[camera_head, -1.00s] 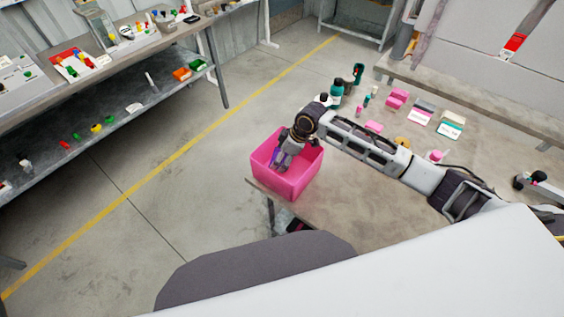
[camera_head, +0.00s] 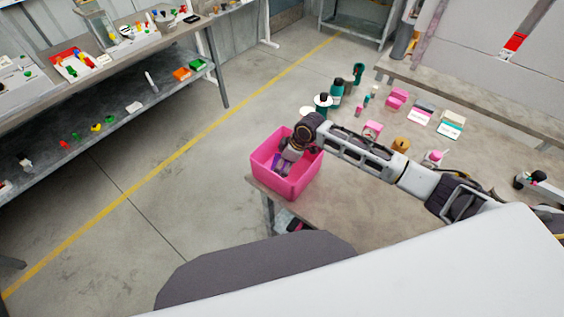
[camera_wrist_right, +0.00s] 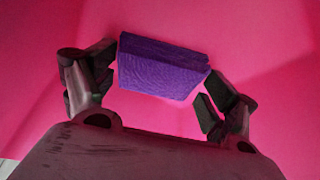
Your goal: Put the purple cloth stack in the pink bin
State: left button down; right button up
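The pink bin (camera_head: 290,186) stands at the near left corner of the table. My right gripper (camera_head: 285,160) reaches down inside it from the right. The purple cloth stack (camera_wrist_right: 162,68) lies between the two fingers of my right gripper (camera_wrist_right: 165,78) in the wrist view. It spans from one fingertip to the other and appears gripped, slightly tilted in the picture, with pink bin surfaces around it. A little purple also shows below the gripper in the head view. Whether the stack touches the bin floor cannot be told. My left gripper is not in view.
Teal bottles (camera_head: 336,93), a yellow-brown item (camera_head: 400,145), pink items (camera_head: 397,98) and small boxes (camera_head: 451,123) stand on the table (camera_head: 365,205) behind and under my arm. A loaded shelf bench (camera_head: 165,125) is at left. The floor between is clear.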

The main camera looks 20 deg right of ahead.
dwell(0.3)
jog(key=v, duration=1.2)
jog(key=shift+w+r, duration=0.1)
dwell(0.7)
